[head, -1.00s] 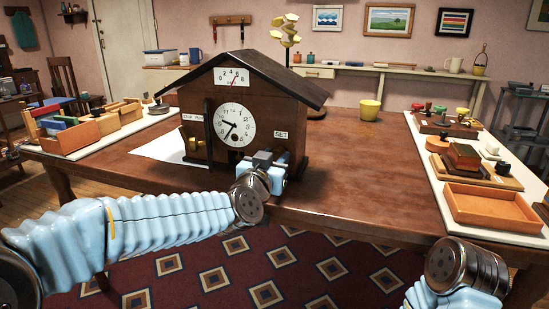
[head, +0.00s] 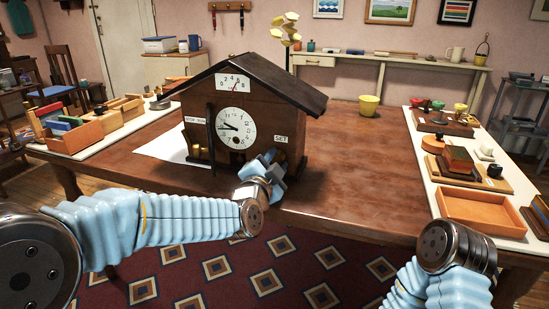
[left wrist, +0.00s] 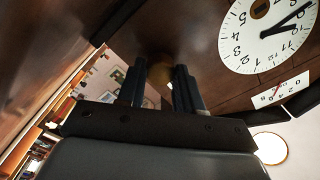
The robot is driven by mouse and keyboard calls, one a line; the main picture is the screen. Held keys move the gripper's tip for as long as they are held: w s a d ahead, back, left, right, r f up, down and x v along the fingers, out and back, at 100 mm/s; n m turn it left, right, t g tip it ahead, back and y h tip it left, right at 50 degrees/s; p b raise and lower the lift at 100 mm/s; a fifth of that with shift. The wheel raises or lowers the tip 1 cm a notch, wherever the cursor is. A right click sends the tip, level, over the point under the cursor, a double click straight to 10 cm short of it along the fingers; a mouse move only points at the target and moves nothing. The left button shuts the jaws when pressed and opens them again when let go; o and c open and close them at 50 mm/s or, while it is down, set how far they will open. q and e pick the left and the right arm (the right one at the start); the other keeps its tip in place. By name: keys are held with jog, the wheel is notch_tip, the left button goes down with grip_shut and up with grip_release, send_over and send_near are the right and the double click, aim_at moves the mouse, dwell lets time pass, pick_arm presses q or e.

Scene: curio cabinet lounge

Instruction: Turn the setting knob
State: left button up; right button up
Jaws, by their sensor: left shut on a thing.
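The house-shaped wooden clock (head: 259,107) stands on the brown table, with a white dial (head: 236,128) and a small numbered scale (head: 234,82) above it. A SET label (head: 282,139) is at the right of its front. My left gripper (head: 268,163) is shut on the knob below the SET label and is tilted. In the head view both dial hands point left. Only my right arm's links show at lower right; its gripper is out of view.
A wooden box of blocks (head: 85,135) sits at the table's left. An orange tray (head: 480,213) and several small items stand on a white board at the right. A yellow cup (head: 368,105) stands behind. The table's middle right is clear.

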pick_arm(q)
jog(key=shift+m+p, duration=0.3)
jog(key=shift+m, duration=0.6)
jog(key=o, duration=1)
jog(key=shift+o, duration=0.2)
jog(key=shift+s, duration=0.1)
jog(key=v, duration=1.3)
jog(key=shift+s+b, duration=0.3)
jog(key=shift+a, duration=0.15)
